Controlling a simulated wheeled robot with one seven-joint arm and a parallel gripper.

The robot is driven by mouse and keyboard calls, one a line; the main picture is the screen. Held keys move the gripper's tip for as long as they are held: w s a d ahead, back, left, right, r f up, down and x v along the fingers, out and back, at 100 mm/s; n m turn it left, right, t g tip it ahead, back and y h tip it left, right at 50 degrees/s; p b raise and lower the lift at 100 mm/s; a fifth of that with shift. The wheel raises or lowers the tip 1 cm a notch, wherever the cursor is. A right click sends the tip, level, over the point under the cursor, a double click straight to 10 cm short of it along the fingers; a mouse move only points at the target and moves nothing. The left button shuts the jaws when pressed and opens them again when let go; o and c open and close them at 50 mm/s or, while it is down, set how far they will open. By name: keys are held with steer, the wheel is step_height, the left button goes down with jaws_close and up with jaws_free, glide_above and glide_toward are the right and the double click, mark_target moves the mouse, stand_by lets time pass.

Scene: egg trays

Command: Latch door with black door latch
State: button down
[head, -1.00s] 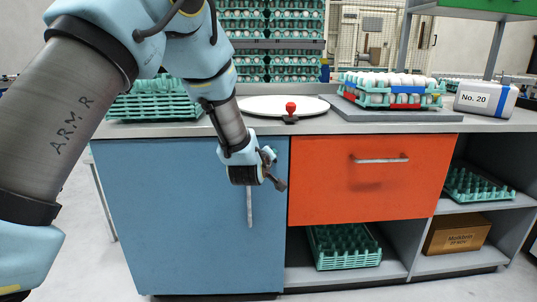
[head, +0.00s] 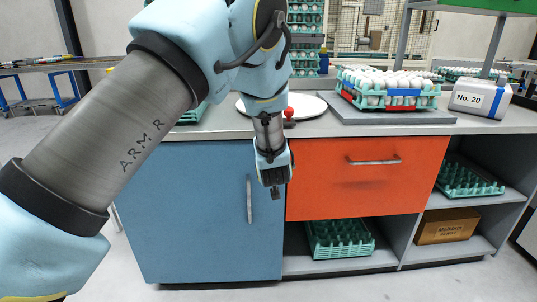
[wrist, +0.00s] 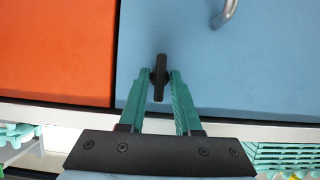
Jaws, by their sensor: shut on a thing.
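The blue door (head: 195,215) is flush with the cabinet front under the counter, with a vertical grey handle (head: 249,200) that also shows at the top of the wrist view (wrist: 224,12). The black door latch (wrist: 159,90) sits at the door's upper corner, beside the orange drawer. In the wrist view it points along my fingers. My gripper (wrist: 162,76) has its two green fingers on either side of the latch and is shut on it. In the head view my gripper (head: 275,188) is at the door's upper right, and its body hides most of the latch.
The orange drawer (head: 350,195) with a horizontal handle (head: 375,162) is closed, right of the door. The counter above holds a white plate (head: 310,107), a red-knobbed object (head: 289,115), egg trays (head: 390,100) and a box marked No. 20 (head: 480,99). Open shelves lie below.

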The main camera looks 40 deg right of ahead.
stand_by(0.3)
steer(key=c, duration=0.9)
jaws_free()
steer(key=v, duration=1)
steer(key=shift+s+a, duration=0.2)
steer(key=shift+s, duration=0.15)
steer(key=shift+r, duration=0.1)
